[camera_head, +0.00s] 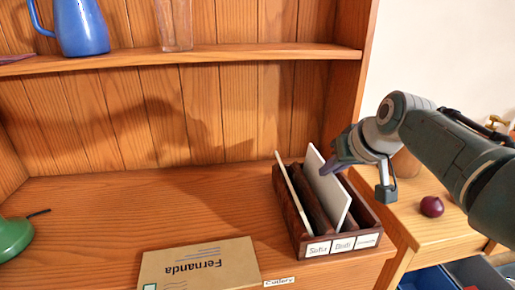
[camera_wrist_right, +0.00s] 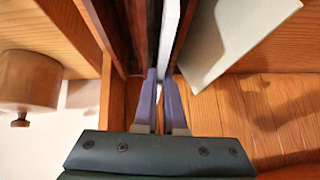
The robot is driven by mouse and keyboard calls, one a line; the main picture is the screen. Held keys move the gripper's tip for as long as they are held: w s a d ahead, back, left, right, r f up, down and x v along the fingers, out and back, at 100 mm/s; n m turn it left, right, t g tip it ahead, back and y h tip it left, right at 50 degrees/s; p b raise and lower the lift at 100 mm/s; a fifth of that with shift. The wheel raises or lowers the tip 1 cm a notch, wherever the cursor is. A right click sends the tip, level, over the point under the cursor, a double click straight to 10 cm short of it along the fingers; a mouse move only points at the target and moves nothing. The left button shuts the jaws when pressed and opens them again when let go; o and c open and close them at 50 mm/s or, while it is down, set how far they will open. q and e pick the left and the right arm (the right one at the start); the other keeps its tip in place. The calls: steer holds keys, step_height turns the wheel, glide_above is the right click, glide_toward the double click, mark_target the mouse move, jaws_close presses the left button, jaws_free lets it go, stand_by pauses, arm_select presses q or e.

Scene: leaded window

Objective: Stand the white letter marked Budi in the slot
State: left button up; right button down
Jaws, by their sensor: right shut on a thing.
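The white letter (camera_head: 328,188) stands nearly upright, tilted a little, in the dark wooden rack (camera_head: 291,221). Its lower edge is between dividers, above the middle label, which reads Budi (camera_head: 343,244). My right gripper (camera_head: 338,165) is at the letter's upper right edge. In the right wrist view, its fingers (camera_wrist_right: 162,95) are shut on the letter (camera_wrist_right: 169,35), seen edge-on between dark dividers. The bottom of the letter is hidden, so I cannot tell whether it touches the slot floor. My left gripper is not in view.
A cream letter (camera_head: 293,190) leans in the left slot. A brown envelope marked Fernanda (camera_head: 200,266) lies flat on the desk (camera_head: 120,220). A shelf (camera_head: 200,58) runs above. A dark red ball-like object (camera_head: 432,206) sits on the right side surface. The desk's middle is clear.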

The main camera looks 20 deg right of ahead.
steer(key=c, duration=0.9)
jaws_free()
steer(key=shift+r, duration=0.1)
steer(key=shift+s+r, duration=0.2)
steer(key=p+v, duration=0.3)
steer(key=v, duration=0.6)
steer(key=shift+a+r+p, duration=0.1)
steer(key=shift+p, duration=0.3)
steer(key=shift+s, duration=0.15)
